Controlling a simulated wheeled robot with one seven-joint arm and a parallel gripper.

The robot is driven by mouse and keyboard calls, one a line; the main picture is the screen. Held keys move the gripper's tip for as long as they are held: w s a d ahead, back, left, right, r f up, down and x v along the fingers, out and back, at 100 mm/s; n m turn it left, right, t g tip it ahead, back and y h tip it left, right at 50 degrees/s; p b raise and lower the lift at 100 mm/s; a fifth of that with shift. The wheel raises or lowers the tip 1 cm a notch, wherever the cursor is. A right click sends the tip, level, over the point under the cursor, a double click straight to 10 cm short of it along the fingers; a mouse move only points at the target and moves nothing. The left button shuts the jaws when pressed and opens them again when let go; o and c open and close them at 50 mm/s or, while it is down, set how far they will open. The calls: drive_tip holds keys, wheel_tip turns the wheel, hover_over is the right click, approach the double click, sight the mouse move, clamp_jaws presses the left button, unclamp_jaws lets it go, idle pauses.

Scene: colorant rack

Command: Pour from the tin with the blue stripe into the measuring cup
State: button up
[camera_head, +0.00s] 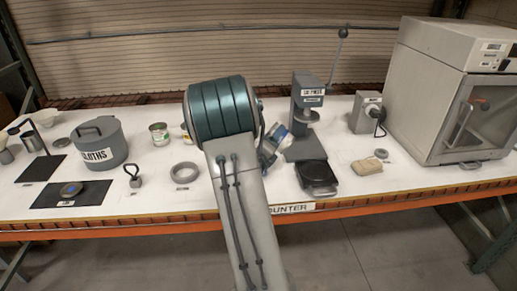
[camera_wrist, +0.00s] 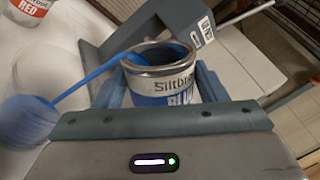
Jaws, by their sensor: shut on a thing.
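My gripper (camera_wrist: 162,92) is shut on the tin with the blue stripe (camera_wrist: 165,87), a white tin lettered "BLUE". The tin is open at the top and blue colorant shows inside. In the head view the tin (camera_head: 276,134) is tilted beside my gripper (camera_head: 267,148), right of my arm. In the wrist view a blue stream (camera_wrist: 95,75) runs from the tin's rim toward a blurred blue patch (camera_wrist: 28,118) at the left. I cannot tell whether that patch is in a cup or on the white surface. I cannot make out the measuring cup; my arm hides part of the counter.
A tin marked "RED" (camera_wrist: 28,8) is at the wrist view's top left. A grey stand (camera_head: 305,110) with a black plate (camera_head: 316,174) is close right of the tin. A grey ring (camera_head: 185,172) and a "CLOTHS" pot (camera_head: 98,145) lie left. A cabinet oven (camera_head: 440,100) stands right.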

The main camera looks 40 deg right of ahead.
sight(280, 151)
drive_tip(key=shift+r+n+p, duration=0.1)
drive_tip(key=shift+n+p, duration=0.2)
drive_tip(key=shift+n, duration=0.1)
idle(0.6)
